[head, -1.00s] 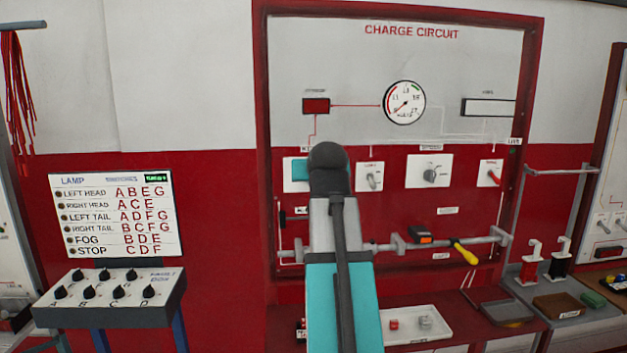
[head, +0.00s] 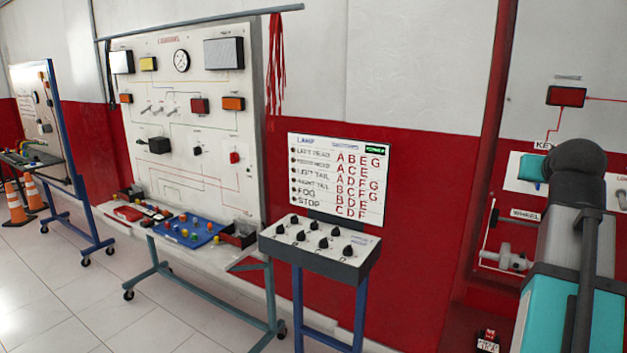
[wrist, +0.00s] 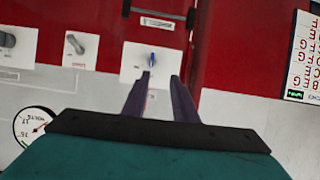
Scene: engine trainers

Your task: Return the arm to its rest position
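My arm (head: 575,250) stands at the right of the head view, teal and grey, in front of the charge circuit board. It hides part of that board, and my fingers cannot be made out there. In the wrist view my gripper (wrist: 162,77) shows two dark purple fingers with a gap between them and nothing held. The wrist picture is upside down. A white plate with a blue key switch (wrist: 152,58) shows just beyond the fingertips, apart from them as far as I can tell.
A lamp switch box (head: 320,249) on a blue stand is left of my arm. A lighting board (head: 190,120) with a cluttered shelf stands farther left. Orange cones (head: 33,196) are at the far left. The tiled floor (head: 70,320) at front left is clear.

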